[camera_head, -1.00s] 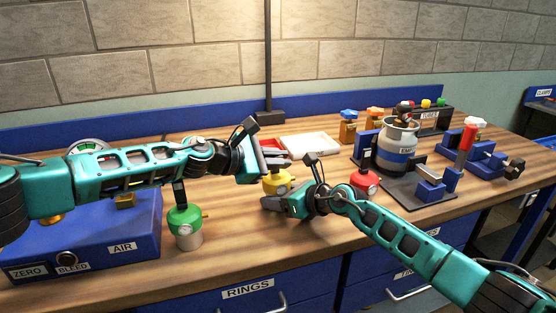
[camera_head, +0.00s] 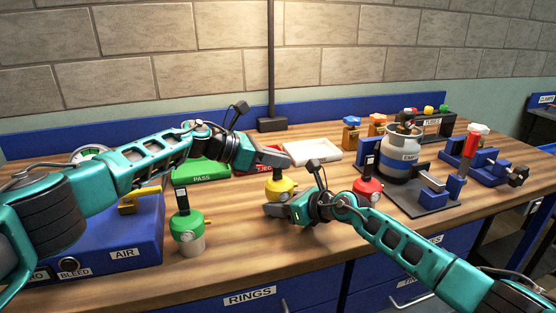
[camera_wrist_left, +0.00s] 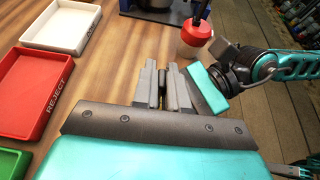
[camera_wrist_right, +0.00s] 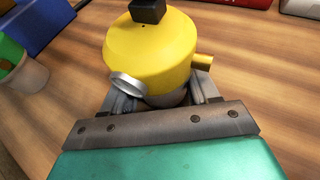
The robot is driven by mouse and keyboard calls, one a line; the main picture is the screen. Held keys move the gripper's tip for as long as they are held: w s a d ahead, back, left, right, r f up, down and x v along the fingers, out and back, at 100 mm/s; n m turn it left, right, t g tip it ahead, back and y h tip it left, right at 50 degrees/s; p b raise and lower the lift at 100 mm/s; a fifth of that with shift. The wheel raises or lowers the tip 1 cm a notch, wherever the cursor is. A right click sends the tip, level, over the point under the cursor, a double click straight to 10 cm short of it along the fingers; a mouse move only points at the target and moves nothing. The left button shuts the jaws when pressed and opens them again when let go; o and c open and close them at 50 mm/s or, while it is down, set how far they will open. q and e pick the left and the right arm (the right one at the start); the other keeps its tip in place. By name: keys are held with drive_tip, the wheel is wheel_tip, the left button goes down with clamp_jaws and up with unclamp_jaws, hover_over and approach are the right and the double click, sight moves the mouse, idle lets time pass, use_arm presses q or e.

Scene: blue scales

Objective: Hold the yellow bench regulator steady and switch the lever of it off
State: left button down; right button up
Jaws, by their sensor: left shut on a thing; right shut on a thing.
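The yellow bench regulator (camera_head: 281,187) stands on the wooden bench, upright, with a round gauge and a side nozzle that show in the right wrist view (camera_wrist_right: 150,50). My right gripper (camera_head: 270,210) is shut around its lower grey body, just under the yellow dome. A black lever (camera_head: 278,173) rises from the top of the regulator; its base shows in the right wrist view (camera_wrist_right: 147,11). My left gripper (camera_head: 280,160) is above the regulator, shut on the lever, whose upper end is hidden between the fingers. The left wrist view shows these fingers close together (camera_wrist_left: 163,90).
A green regulator (camera_head: 186,222) stands to the left, by a blue AIR box (camera_head: 120,235). A red regulator (camera_head: 367,187) stands to the right, near a grey canister (camera_head: 402,155). Green (camera_head: 201,172), red and white (camera_head: 318,151) trays lie behind. Bare bench lies in front.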

use_arm(q)
drive_tip(key=shift+a, duration=0.1)
idle(0.4)
drive_tip(key=c, duration=1.2)
unclamp_jaws()
drive_tip(key=shift+c, duration=0.2)
use_arm(e)
drive_tip(key=shift+r, duration=0.1)
use_arm(q)
drive_tip(key=v, duration=1.2)
drive_tip(key=shift+w, duration=0.15)
use_arm(e)
drive_tip(key=o, duration=1.4)
drive_tip(key=shift+s+d, duration=0.1)
